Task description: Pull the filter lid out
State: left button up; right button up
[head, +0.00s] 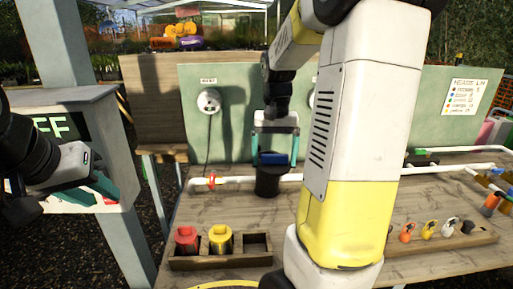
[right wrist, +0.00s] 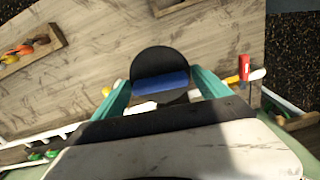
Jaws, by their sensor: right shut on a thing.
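The filter lid shows as a blue bar handle (head: 272,158) on top of a black round filter housing (head: 268,184) on the bench. In the right wrist view the blue handle (right wrist: 160,83) crosses a black disc (right wrist: 160,60). My right gripper (head: 274,150) comes down from above, with its teal fingers on both ends of the handle, shut on it. I cannot tell whether there is a gap between lid and housing. My left gripper (head: 100,190) hangs at the far left, away from the filter, beside a grey display box; its finger opening is unclear.
A white pipe (head: 230,180) runs along the bench beside the filter, with a red valve (head: 211,180). A wooden tray (head: 212,262) holds a red and a yellow fitting at the front. A rack (head: 440,239) of small coloured parts is at the right. My right arm hides the middle.

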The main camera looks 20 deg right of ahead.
aim_at(275, 166)
jog(key=shift+s+a+r, duration=0.1)
jog(key=shift+s+a, duration=0.1)
jog(key=shift+s, duration=0.45)
jog(key=shift+r, duration=0.15)
jog(key=shift+r, duration=2.35)
